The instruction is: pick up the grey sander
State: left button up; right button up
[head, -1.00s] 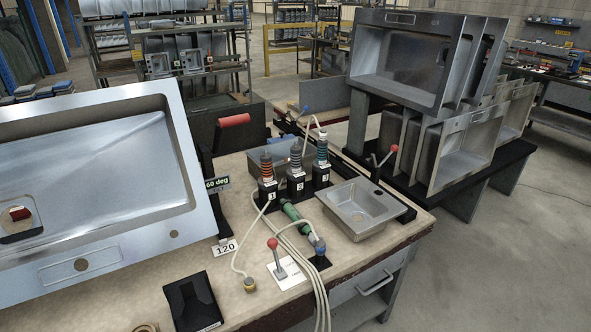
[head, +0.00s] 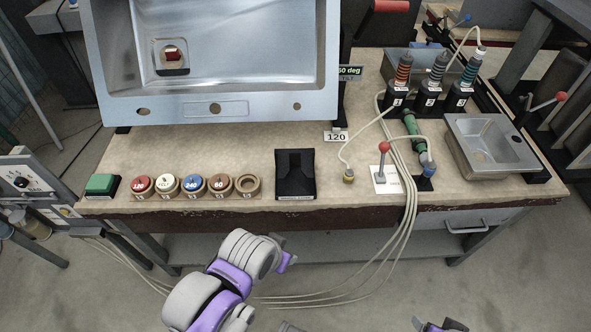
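Three upright tools stand in black numbered holders at the back right of the bench in the head view. The middle one, with a grey ribbed body, looks like the grey sander (head: 437,70); its holder (head: 428,101) is numbered 2. An orange-and-black tool (head: 403,72) stands to its left and a green-and-black one (head: 470,72) to its right. Grey and purple links of my arm show at the bottom, well in front of the bench, with another small part of me at the bottom right edge. I make out no gripper fingers.
A large steel sink (head: 215,70) stands tilted on the left of the bench (head: 300,150). A small sink (head: 490,145) lies at the right. A red-knobbed lever (head: 384,160), green tool (head: 411,128) and pale hoses (head: 405,170) lie before the holders. Coloured discs (head: 192,186) line the front left.

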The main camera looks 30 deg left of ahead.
aim_at(431, 86)
jog(key=i+l, duration=0.2)
jog(key=l, duration=0.2)
jog(key=i+l, duration=0.2)
jog(key=l, duration=0.2)
jog(key=i+l, duration=0.2)
jog(key=l, duration=0.2)
jog(key=l+u, duration=0.15)
jog(key=u, duration=0.25)
jog(key=i+l+u, duration=0.1)
jog(key=u, duration=0.3)
jog(key=l+u, duration=0.25)
jog(key=u, duration=0.15)
